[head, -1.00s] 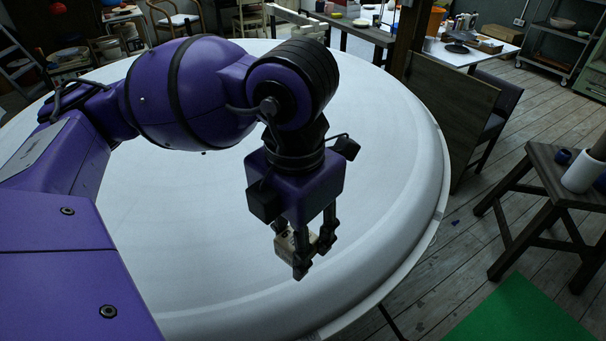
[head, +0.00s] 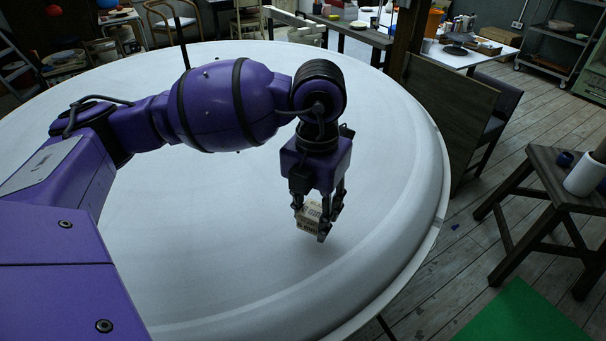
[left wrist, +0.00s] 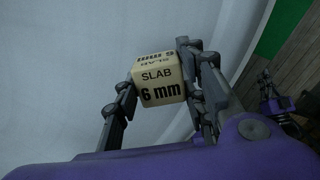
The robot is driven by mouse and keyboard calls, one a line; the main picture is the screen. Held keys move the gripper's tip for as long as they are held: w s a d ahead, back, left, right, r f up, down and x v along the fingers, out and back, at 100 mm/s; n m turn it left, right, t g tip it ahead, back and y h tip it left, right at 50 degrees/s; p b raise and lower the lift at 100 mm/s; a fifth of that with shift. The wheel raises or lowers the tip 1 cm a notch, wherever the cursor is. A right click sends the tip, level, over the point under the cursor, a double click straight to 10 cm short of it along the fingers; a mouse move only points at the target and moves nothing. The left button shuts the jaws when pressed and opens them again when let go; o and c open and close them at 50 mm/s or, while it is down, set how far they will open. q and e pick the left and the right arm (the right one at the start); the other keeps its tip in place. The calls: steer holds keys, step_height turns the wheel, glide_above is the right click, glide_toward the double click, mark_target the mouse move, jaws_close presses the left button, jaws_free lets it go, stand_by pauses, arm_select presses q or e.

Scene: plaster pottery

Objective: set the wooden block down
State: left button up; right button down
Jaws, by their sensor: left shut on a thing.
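The wooden block (head: 308,216) is a small pale cube with dark print. It is held between the fingers of my left gripper (head: 318,214), over the right part of the large round white table (head: 220,250). In the left wrist view the block (left wrist: 158,88) reads "SLAB 6 mm" and sits between the fingertips of my left gripper (left wrist: 160,85), which is shut on it. I cannot tell whether the block's underside touches the table. My right gripper is not in the head view.
The white table top is bare around the block, with a raised rounded rim (head: 433,190) to its right. Beyond the edge stand a dark wooden stool (head: 545,205) with a white cylinder (head: 586,176), and a wooden panel (head: 450,115). A green mat (head: 520,315) lies on the floor.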

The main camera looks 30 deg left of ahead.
mark_target(315, 222)
arm_select(q)
steer(key=shift+w+f, duration=0.4)
steer(key=shift+f, duration=0.05)
steer(key=shift+w+f, duration=0.15)
steer(key=shift+f, duration=1.5)
steer(key=shift+f, duration=0.15)
steer(key=o, duration=1.2)
steer(key=shift+c, duration=0.2)
step_height(315, 222, up, 12)
steer(key=shift+r, duration=0.25)
